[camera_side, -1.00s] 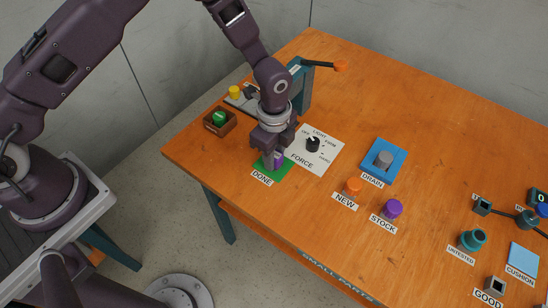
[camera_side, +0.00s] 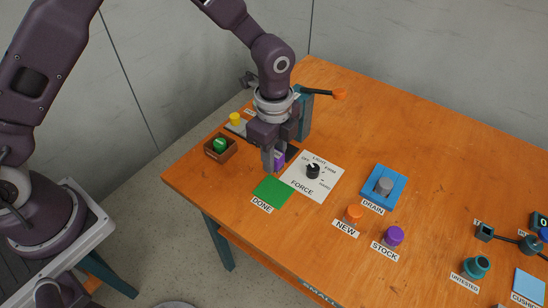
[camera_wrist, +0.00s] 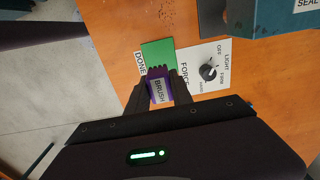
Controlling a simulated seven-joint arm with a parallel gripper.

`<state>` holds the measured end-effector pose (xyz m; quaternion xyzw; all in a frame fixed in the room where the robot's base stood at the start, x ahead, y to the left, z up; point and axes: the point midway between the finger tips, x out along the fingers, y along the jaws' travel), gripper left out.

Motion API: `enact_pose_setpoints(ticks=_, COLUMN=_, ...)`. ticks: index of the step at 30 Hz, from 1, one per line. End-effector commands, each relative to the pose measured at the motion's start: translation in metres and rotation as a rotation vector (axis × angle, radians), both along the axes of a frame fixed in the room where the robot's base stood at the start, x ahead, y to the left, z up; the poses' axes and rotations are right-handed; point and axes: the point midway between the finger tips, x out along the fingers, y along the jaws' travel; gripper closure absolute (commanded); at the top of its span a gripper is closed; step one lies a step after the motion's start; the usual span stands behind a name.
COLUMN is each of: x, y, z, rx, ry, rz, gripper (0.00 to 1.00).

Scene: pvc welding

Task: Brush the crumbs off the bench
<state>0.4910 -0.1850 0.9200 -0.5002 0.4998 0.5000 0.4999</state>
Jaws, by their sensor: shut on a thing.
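My gripper (camera_side: 274,165) is shut on a small purple brush (camera_side: 279,157), low over the orange bench (camera_side: 330,96) near the teal press. In the wrist view the brush (camera_wrist: 159,92), labelled BRUSH, sits between the fingers with its dark bristled end pointing away from my palm. The green DONE mat (camera_side: 272,189) is empty, just in front of my gripper in the side view. I cannot make out crumbs clearly; faint dark specks may lie on the wood at the top of the wrist view. The gripper hides part of the bench beneath it.
The FORCE dial plate (camera_side: 318,186) is to the right. A wooden box (camera_side: 221,148) with a green item is left. The blue DRAIN tray (camera_side: 384,200) and several labelled parts lie further right.

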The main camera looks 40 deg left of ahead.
Motion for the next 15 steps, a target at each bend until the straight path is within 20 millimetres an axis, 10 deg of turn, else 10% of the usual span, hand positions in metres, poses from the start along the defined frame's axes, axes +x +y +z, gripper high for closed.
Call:
enact_pose_setpoints(ticks=7, x=0.005, y=0.012, z=-0.003, rx=0.001, ry=0.001, rz=0.005, gripper=1.0)
enact_pose_setpoints(ticks=15, x=0.029, y=0.101, z=-0.019, rx=0.001, ry=0.003, rz=0.008, gripper=1.0)
